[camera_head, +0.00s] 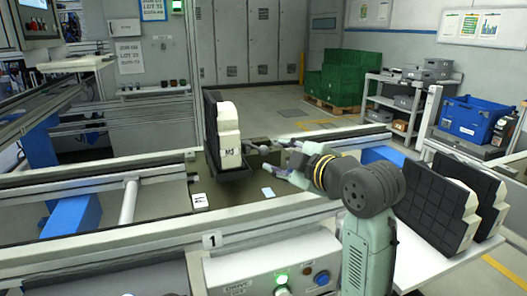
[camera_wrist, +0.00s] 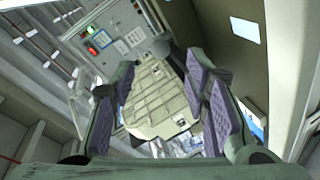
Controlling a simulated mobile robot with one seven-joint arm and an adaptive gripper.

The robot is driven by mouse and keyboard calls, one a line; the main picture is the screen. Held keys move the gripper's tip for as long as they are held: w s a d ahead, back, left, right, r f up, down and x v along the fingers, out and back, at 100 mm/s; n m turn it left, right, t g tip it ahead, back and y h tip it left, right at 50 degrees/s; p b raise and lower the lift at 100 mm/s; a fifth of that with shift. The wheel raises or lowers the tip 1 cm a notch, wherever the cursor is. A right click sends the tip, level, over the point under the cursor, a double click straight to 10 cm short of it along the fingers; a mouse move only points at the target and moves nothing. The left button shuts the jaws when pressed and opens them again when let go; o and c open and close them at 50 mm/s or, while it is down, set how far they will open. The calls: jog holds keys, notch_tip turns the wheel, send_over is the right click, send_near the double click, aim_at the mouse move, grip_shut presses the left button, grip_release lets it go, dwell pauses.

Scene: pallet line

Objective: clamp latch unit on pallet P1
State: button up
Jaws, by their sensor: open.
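A unit with a cream, stepped body (camera_head: 228,132) marked M3 and a black back plate (camera_head: 211,120) stands upright on a dark base at the middle of the line in the head view. My gripper (camera_head: 283,158) is open beside that block, fingers pointing left towards the unit. In the wrist view, the purple-padded fingers of my gripper (camera_wrist: 160,68) are spread on either side of a pale, ribbed surface (camera_wrist: 155,95); contact cannot be told.
A control box (camera_head: 280,262) with a lit green button is in front, below a rail with a plate marked 1 (camera_head: 211,240). More black-and-cream units (camera_head: 436,205) stand on a white surface at right. A blue bin (camera_head: 472,119) and green crates (camera_head: 342,76) are behind.

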aim_at(266, 152)
jog(key=p+x, duration=0.2)
jog(key=x, duration=0.7)
jog(key=shift+c, duration=0.3)
grip_shut()
dwell(0.4)
